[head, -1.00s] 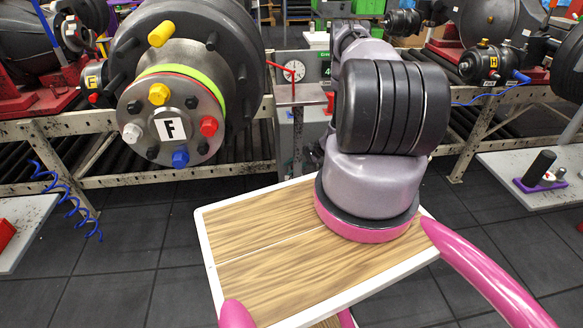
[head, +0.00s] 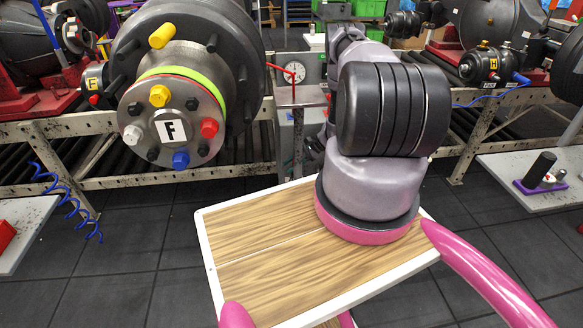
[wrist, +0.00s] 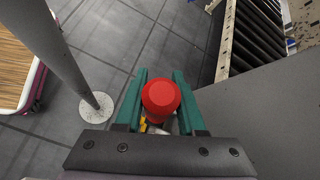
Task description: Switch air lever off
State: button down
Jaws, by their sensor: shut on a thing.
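The red knob of the air lever (wrist: 161,98) shows in the wrist view, between the two green fingers of my gripper (wrist: 159,78). My gripper is shut on it. Yellow and pale bits show just below the knob, mostly hidden. In the head view, my arm hides my gripper and the knob.
A grey post (wrist: 62,55) with a round foot stands left of my gripper in the wrist view. A grey panel (wrist: 255,110) lies close on the right. In the head view, a large axle hub marked F (head: 171,130) is left of my arm.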

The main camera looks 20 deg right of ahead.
jog(key=shift+w, duration=0.1)
jog(key=c, duration=0.5)
grip_release()
jog(key=v, duration=1.1)
